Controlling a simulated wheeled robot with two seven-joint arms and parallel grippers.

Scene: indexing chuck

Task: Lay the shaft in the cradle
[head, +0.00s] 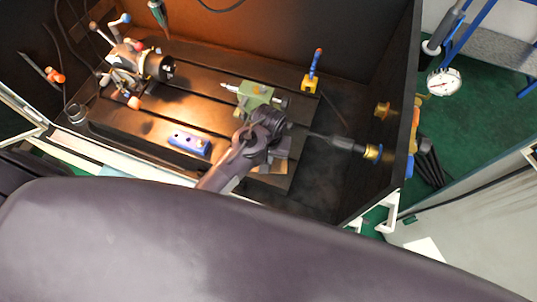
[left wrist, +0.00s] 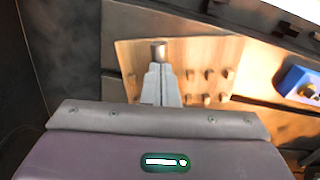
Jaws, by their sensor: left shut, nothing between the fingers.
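My left gripper (left wrist: 160,70) is shut and empty in the left wrist view. Its fingertips are over a light wooden board (left wrist: 205,54) with two rows of short pegs. A short metal cylinder (left wrist: 158,50) shows just beyond the fingertips, perhaps the shaft's end; I cannot tell whether they touch it. In the head view my left arm and wrist cover most of the board (head: 272,168), and the fingers are hidden. No clear cradle shows, unless it is the pegged board. My right gripper is not in view.
The chuck (head: 152,66) stands at the left of the slotted bed. A green tailstock (head: 256,95) sits just beyond my wrist, with a blue block (head: 188,142) to its left. A yellow base with a blue handle (head: 310,82) stands behind. The enclosure wall (head: 402,110) bounds the right.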

